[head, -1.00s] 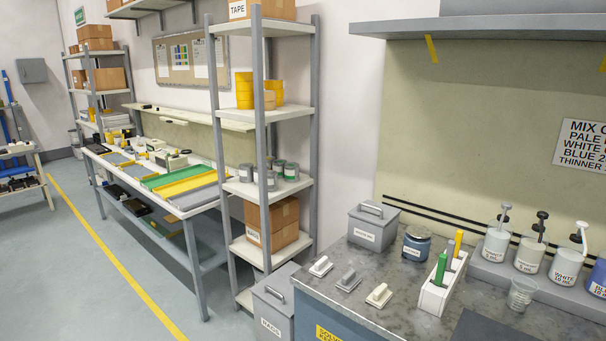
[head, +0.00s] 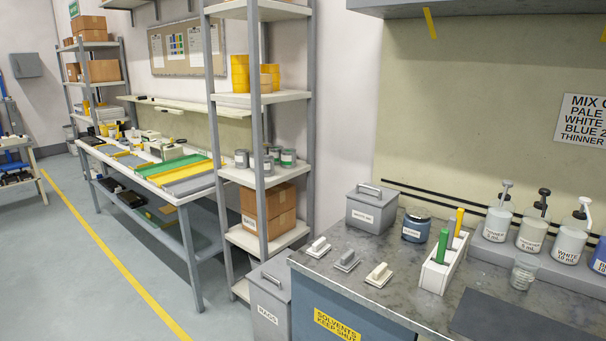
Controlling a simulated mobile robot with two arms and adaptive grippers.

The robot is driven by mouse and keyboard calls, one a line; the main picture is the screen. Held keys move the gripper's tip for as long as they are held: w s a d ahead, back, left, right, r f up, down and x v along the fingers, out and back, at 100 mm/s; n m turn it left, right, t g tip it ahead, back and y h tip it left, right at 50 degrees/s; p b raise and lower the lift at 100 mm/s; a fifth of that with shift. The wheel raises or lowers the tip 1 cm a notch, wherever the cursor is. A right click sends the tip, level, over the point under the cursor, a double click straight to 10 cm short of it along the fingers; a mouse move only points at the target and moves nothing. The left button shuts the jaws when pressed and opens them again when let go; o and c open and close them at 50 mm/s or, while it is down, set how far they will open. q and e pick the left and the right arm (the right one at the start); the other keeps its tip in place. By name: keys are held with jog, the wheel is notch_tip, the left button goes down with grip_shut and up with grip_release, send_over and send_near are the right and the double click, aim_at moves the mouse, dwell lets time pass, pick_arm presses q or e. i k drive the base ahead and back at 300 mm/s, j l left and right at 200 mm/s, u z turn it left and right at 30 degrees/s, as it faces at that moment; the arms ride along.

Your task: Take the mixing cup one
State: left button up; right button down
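A clear mixing cup (head: 523,272) stands upright on the grey bench top (head: 410,305) at the right of the head view. It is in front of the pump bottles, near the grey ledge they stand on. It looks empty, though its inside is hard to see. Neither of my grippers shows in the head view.
Several pump bottles (head: 497,218) stand on a ledge behind the cup. A white holder (head: 443,265) with green and yellow handled tools is left of it. A dark mat (head: 508,328) lies in front. A grey lidded box (head: 371,210) and dark jar (head: 416,226) stand further left.

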aim_at(525, 268)
jog(key=z, duration=1.35)
